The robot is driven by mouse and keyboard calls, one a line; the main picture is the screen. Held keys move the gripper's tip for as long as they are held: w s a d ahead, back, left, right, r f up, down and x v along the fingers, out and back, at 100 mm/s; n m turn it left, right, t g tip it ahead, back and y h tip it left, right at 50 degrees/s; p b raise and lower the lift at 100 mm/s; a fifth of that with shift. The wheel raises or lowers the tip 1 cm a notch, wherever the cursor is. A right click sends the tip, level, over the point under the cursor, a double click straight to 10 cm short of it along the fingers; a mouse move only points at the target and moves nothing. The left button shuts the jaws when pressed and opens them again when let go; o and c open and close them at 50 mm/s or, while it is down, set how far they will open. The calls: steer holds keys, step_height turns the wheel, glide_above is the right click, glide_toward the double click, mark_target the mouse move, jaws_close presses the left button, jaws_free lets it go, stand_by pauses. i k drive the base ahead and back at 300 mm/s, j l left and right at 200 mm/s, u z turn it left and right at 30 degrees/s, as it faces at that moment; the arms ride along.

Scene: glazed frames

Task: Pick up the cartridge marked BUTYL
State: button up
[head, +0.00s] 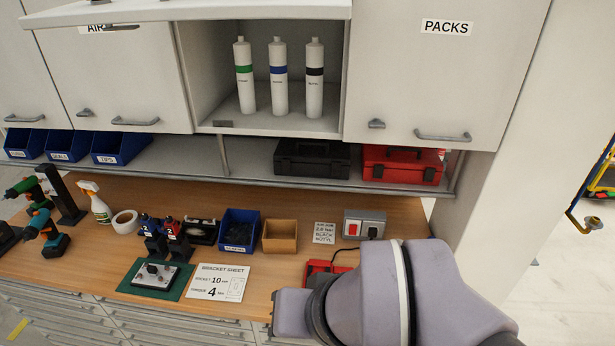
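Three white cartridges stand upright in the open wall cabinet (215,82) in the head view. The left one has a green band (244,80), the middle one a blue band (279,80), the right one a black band (315,80). Their small print is too small to read, so I cannot tell from it which is marked BUTYL. My arm crosses the lower right, over the bench and below the cabinet. My gripper is not in view.
The cabinet's raised flap (190,12) juts out above the opening. A shelf below holds blue bins (120,147), a black case (312,159) and a red case (402,165). The bench carries drills, a spray bottle (94,203), boxes and a bracket sheet (218,282).

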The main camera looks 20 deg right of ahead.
mark_target(314, 50)
steer(key=i+j+z, duration=0.1)
steer(key=i+z, duration=0.15)
steer(key=i, duration=0.15)
steer(key=i+j+z, duration=0.25)
steer(key=i, duration=0.2)
